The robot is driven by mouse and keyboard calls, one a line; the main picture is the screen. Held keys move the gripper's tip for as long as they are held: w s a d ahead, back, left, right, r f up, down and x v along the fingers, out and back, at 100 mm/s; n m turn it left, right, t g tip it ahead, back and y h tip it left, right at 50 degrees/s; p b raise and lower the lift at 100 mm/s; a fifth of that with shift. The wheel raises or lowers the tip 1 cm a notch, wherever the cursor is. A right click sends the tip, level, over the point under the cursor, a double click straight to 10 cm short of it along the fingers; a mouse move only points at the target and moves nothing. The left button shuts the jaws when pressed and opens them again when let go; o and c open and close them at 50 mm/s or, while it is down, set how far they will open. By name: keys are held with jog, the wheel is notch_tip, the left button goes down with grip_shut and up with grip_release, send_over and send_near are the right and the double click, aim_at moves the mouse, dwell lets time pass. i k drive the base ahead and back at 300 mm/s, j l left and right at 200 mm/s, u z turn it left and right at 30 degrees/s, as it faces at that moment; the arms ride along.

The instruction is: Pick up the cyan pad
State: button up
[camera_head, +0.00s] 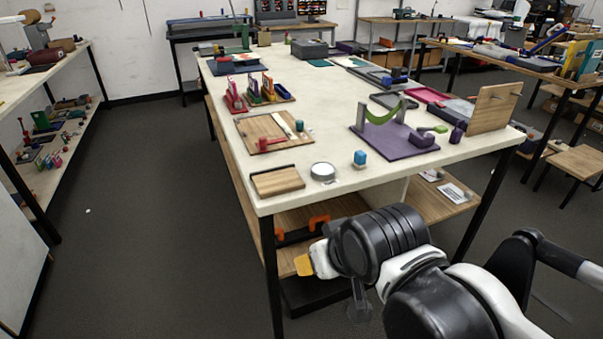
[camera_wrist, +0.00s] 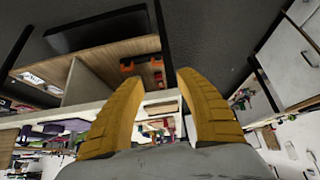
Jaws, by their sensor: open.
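A small blue-cyan block (camera_head: 360,157) stands on the front part of the long white table (camera_head: 330,218), just right of a round grey-white disc (camera_head: 322,171). It is the closest match I see to the cyan pad, but I cannot tell for sure. Flat teal sheets (camera_head: 320,63) lie farther back on the same table. My gripper (camera_head: 304,265) is below and in front of the table's front edge, apart from these things. In the wrist view its two yellow fingers (camera_wrist: 164,82) are spread with nothing between them. I cannot pick out the block in the wrist view.
A wooden board (camera_head: 277,182) lies at the table's front left corner. A purple base with a green curved strip (camera_head: 382,115) stands behind the block. An upright wooden panel (camera_head: 494,107) stands at the right edge. A lower shelf holds orange clamp-like items (camera_head: 318,222). Open floor lies left.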

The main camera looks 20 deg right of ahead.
aim_at(360, 157)
jog(key=i+l, duration=0.2)
jog(key=l, duration=0.2)
jog(key=i+l, duration=0.2)
jog(key=l, duration=0.2)
jog(key=i+l, duration=0.2)
jog(key=l, duration=0.2)
jog(key=i+l, duration=0.2)
jog(key=l, duration=0.2)
